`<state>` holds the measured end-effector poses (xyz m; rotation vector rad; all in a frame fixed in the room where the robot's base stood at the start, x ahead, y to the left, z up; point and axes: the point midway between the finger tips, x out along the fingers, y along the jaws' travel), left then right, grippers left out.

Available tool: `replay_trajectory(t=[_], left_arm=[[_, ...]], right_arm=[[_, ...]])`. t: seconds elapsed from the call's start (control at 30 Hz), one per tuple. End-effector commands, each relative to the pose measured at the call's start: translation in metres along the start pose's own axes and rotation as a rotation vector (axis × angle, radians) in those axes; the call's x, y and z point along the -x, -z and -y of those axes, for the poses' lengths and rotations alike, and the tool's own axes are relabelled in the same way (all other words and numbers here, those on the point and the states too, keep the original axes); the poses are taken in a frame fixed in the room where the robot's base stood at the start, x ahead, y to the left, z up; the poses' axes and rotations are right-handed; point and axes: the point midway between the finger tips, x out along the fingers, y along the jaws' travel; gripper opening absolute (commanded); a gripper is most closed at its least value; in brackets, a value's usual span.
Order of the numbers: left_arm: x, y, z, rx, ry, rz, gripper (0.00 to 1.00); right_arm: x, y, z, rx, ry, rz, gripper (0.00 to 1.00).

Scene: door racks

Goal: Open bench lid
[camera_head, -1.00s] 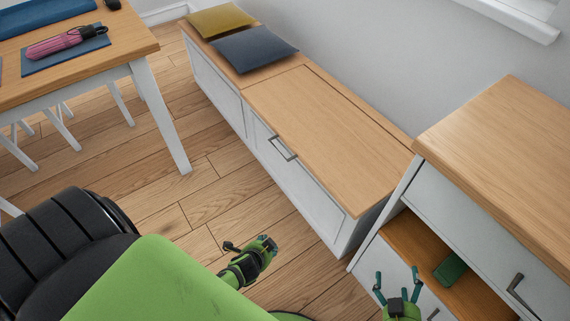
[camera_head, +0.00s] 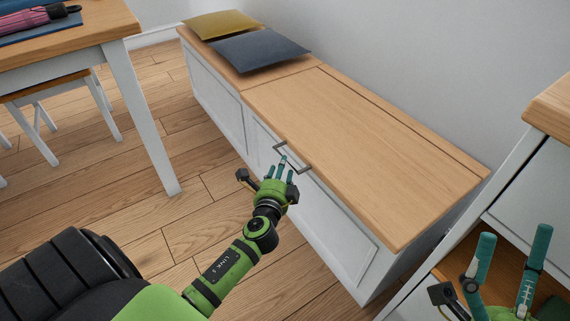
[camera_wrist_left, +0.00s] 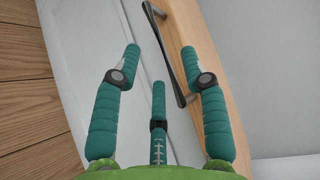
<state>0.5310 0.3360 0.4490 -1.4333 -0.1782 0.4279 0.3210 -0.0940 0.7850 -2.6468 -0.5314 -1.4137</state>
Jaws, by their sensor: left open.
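The bench lid (camera_head: 350,139) is a flat wooden panel, closed on the white bench (camera_head: 338,222). A grey bar handle (camera_head: 292,157) sits at the lid's front edge, and it also shows in the left wrist view (camera_wrist_left: 167,55). My left gripper (camera_head: 286,168) is open and empty just in front of the handle. In the left wrist view its teal fingers (camera_wrist_left: 158,75) are spread, with the handle beyond them, between the middle and right fingers; contact cannot be told. My right gripper (camera_head: 510,262) is at the lower right, its two visible teal fingers apart.
A wooden table (camera_head: 80,33) with a stool (camera_head: 50,90) stands at left. A white cabinet (camera_head: 537,190) stands close at right.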

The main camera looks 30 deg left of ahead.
Motion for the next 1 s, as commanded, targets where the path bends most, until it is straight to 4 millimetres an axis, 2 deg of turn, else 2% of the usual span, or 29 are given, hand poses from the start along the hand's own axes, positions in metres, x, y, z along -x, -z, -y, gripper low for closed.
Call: replay_trajectory(t=[0.1,0.3,0.67,0.7,0.77,0.8,1.0], left_arm=[[-0.021,0.0,-0.001,-0.001,0.002,0.0,0.44],[-0.044,0.0,-0.002,0.0,-0.001,0.0,0.44],[-0.05,0.0,-0.001,0.001,-0.003,-0.001,0.44],[-0.05,0.0,-0.001,0.001,-0.003,-0.001,0.28],[-0.05,0.0,-0.001,0.001,-0.003,-0.001,0.04],[-0.05,0.0,-0.001,0.001,-0.003,-0.001,0.0],[-0.049,0.0,-0.001,0.0,-0.003,-0.001,0.0]], right_arm=[[0.004,0.001,-0.003,-0.001,-0.008,-0.033,0.88],[0.008,0.004,-0.006,0.0,-0.018,-0.083,0.88],[0.009,0.006,-0.008,0.0,-0.021,-0.097,0.88],[0.009,0.006,-0.008,0.0,-0.021,-0.097,0.88],[0.009,0.006,-0.008,0.0,-0.021,-0.097,0.88],[0.009,0.006,-0.008,0.0,-0.021,-0.097,0.88],[0.009,0.006,-0.008,0.0,-0.021,-0.096,0.88]])
